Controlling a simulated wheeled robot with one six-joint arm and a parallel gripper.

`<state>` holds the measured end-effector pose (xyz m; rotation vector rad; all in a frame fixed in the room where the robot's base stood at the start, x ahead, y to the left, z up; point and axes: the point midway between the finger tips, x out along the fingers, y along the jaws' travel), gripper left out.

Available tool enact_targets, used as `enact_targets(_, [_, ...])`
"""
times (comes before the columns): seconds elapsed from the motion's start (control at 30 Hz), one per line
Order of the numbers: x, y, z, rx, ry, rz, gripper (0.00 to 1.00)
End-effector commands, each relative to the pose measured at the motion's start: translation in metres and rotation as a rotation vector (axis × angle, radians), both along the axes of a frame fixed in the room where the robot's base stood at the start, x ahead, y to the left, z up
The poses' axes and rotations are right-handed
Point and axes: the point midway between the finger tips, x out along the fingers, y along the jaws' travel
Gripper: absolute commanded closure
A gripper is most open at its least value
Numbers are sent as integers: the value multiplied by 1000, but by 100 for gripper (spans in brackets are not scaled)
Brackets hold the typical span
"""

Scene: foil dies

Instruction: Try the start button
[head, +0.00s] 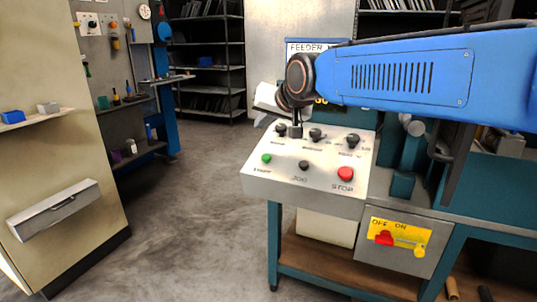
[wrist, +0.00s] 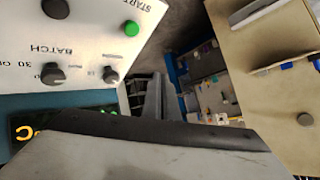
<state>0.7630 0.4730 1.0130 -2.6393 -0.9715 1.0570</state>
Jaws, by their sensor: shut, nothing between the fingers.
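The green start button (head: 266,158) is at the front left of the sloping grey control panel (head: 256,182); the button also shows in the wrist view (wrist: 131,28) near the top. A black jog button (head: 303,165) and a red stop button (head: 345,174) are to its right. My gripper (head: 296,131) is shut and empty, pointing down over the back of the panel, behind and right of the start button in the picture. It appears apart from the button; its height over the panel is hard to tell.
Black knobs stand along the panel's back, one left (head: 281,128) and one right (head: 316,134) of my gripper. Below the panel is an OFF/ON switch box (head: 378,262) with a red handle. Open floor (head: 190,210) lies left, before a beige cabinet (head: 75,150).

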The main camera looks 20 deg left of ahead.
Motion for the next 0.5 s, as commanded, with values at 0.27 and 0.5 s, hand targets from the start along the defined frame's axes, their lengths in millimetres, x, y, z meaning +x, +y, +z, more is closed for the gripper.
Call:
enact_targets(0.27, [0, -1, -1, -1, 0, -1, 100])
enact_targets(0.5, [6, -1, -18, -2, 2, -1, 100])
